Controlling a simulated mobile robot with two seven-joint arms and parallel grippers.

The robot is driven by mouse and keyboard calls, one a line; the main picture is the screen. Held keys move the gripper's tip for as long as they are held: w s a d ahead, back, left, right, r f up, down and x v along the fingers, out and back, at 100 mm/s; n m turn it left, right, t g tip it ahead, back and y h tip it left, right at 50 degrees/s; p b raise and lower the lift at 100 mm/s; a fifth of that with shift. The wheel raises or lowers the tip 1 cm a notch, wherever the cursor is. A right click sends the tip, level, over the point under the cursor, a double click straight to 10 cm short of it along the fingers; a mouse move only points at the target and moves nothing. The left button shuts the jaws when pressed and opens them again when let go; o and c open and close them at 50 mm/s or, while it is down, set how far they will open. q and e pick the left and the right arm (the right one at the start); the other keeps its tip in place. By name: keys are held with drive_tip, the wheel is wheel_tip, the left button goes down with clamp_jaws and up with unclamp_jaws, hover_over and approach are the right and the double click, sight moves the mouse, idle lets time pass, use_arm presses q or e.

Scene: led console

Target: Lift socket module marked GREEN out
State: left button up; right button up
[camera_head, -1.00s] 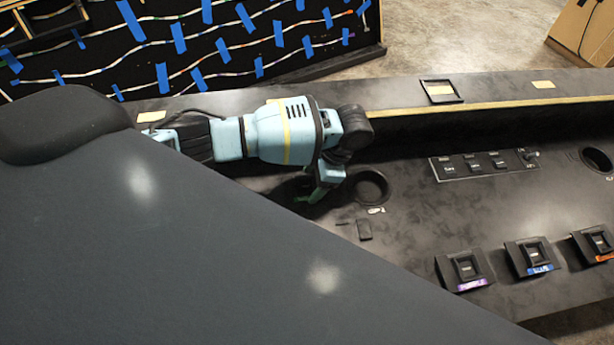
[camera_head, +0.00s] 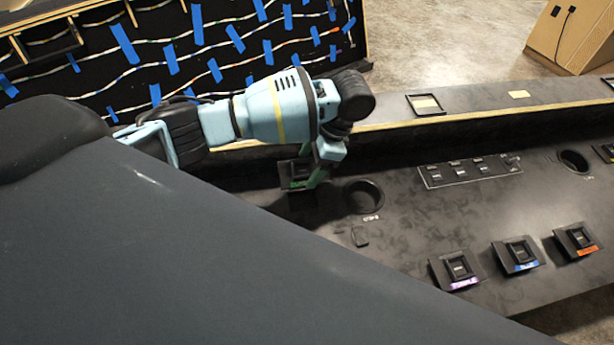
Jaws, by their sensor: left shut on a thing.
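My left gripper (camera_head: 318,172) comes in from the left over the black console (camera_head: 400,225). It is shut on the green-marked socket module (camera_head: 297,172), a dark block with a green strip along its lower front edge. The module is held raised above the console surface, just left of a round hole (camera_head: 364,197). The gripper partly hides its right side. My right gripper is not in view.
Purple (camera_head: 456,270), blue (camera_head: 518,255) and orange (camera_head: 576,241) modules sit in a row at the right. A switch panel (camera_head: 470,171) and another round hole (camera_head: 574,161) lie behind them. My large dark body part covers the lower left.

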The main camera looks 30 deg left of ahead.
sight(311, 168)
use_arm(q)
wheel_tip(311, 168, up, 16)
drive_tip(key=shift+p, duration=0.45)
drive_tip(key=shift+r, duration=0.15)
drive_tip(key=shift+r, duration=1.95)
drive_tip(key=shift+f, duration=0.1)
